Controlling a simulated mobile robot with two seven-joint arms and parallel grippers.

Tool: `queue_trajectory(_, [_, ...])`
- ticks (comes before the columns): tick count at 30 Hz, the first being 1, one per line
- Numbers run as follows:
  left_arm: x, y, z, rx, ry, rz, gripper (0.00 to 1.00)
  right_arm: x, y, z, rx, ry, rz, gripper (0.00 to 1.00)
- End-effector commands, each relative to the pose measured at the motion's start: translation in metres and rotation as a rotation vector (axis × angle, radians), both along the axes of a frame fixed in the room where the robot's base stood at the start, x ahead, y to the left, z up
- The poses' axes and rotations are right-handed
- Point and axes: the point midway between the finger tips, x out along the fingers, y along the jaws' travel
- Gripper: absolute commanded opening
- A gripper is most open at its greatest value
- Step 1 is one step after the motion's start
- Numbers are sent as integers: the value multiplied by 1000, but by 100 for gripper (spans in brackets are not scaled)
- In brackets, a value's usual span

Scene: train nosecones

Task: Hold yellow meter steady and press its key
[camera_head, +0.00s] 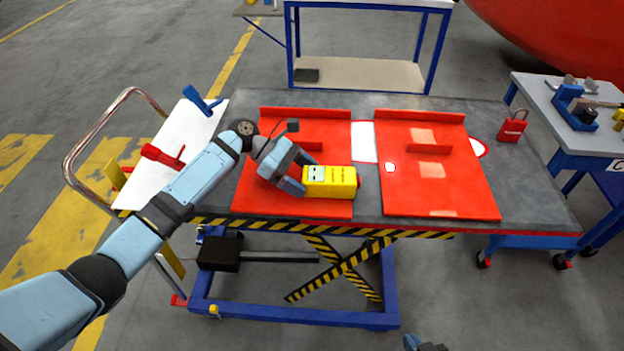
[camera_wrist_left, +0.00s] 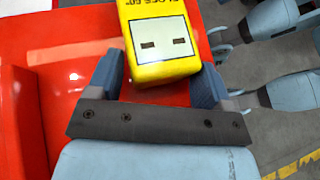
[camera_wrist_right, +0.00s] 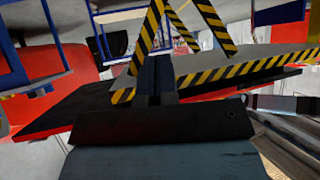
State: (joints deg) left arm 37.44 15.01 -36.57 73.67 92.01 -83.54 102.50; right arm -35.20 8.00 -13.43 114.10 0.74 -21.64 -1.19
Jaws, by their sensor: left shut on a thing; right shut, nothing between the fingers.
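The yellow meter (camera_head: 340,178) lies on the left red panel of the lift table, near its front edge. My left gripper (camera_head: 301,175) is shut on the meter's left end. In the left wrist view the meter (camera_wrist_left: 160,68) sits between the two fingers (camera_wrist_left: 158,82), with dark lettering and two dark slots on a white panel. My right gripper (camera_head: 425,345) shows only partly at the bottom edge, well below the table. In the right wrist view its fingers (camera_wrist_right: 155,80) are shut and empty.
The lift table (camera_head: 540,195) carries two red panels; the right panel (camera_head: 440,190) is bare of loose items. A red padlock (camera_head: 512,128) stands at the table's right. A cart with a white top (camera_head: 150,185) is at left, and a workbench (camera_head: 590,135) is at right.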

Motion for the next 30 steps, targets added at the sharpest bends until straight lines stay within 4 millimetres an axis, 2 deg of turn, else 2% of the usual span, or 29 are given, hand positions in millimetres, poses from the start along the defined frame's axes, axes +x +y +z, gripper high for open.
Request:
queue_trajectory(14, [-1, 0, -4, 4, 3, -1, 60, 1, 0, 2, 1, -5, 0, 0])
queue_trajectory(17, [-1, 0, -4, 4, 3, -1, 60, 7, -1, 5, 17, -14, -7, 0])
queue_trajectory(20, [-1, 0, -4, 4, 3, -1, 60, 25, -1, 15, 78, -40, -35, 0])
queue_trajectory(23, [-1, 0, -3, 4, 3, -1, 60, 56, -3, 36, 194, -85, -79, 0])
queue_trajectory(30, [-1, 0, -3, 4, 3, -1, 60, 144, -13, 114, 583, -222, -190, 0])
